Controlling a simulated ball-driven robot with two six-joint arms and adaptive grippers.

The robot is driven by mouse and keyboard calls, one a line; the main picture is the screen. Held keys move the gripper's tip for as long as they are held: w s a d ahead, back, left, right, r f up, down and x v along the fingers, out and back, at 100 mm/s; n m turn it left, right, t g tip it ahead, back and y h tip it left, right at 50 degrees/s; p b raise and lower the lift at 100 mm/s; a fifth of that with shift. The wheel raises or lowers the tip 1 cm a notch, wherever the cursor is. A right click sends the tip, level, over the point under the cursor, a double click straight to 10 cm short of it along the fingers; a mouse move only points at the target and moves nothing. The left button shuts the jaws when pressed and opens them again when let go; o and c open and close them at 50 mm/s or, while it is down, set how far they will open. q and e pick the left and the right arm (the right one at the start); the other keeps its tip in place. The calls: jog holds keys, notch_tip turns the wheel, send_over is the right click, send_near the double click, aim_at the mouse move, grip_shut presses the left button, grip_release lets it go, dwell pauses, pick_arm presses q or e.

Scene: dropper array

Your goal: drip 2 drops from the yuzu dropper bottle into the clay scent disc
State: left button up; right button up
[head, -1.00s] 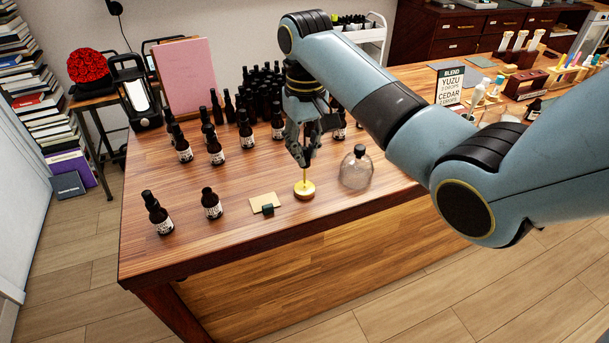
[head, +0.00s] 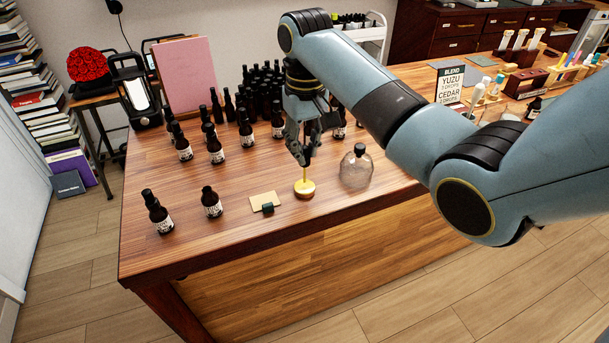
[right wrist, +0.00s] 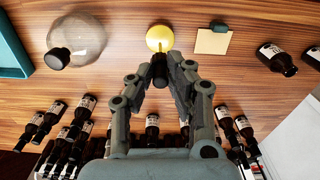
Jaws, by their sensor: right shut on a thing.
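My right gripper (head: 306,158) is shut on a dropper, whose black bulb (right wrist: 159,70) shows between the fingertips in the right wrist view. A thin yellow stem (head: 304,172) runs down from it to just over a round yellow-topped disc (head: 304,190), seemingly the clay scent disc. The disc also shows in the right wrist view (right wrist: 160,38). I cannot tell whether the tip touches it, and no separate drop is visible. Two dark labelled bottles (head: 158,213) (head: 212,204) stand at the front left; their labels are unreadable, so I cannot tell which is yuzu. My left gripper is not in view.
A clear round bottle with a black stopper (head: 356,170) stands close right of the disc. A tan card (head: 264,201) with a dark clip lies left of it. Several dark bottles (head: 215,150) crowd behind. A blend sign (head: 450,86) stands at the right.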

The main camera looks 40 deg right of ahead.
dwell(0.4)
jog(key=shift+r, duration=2)
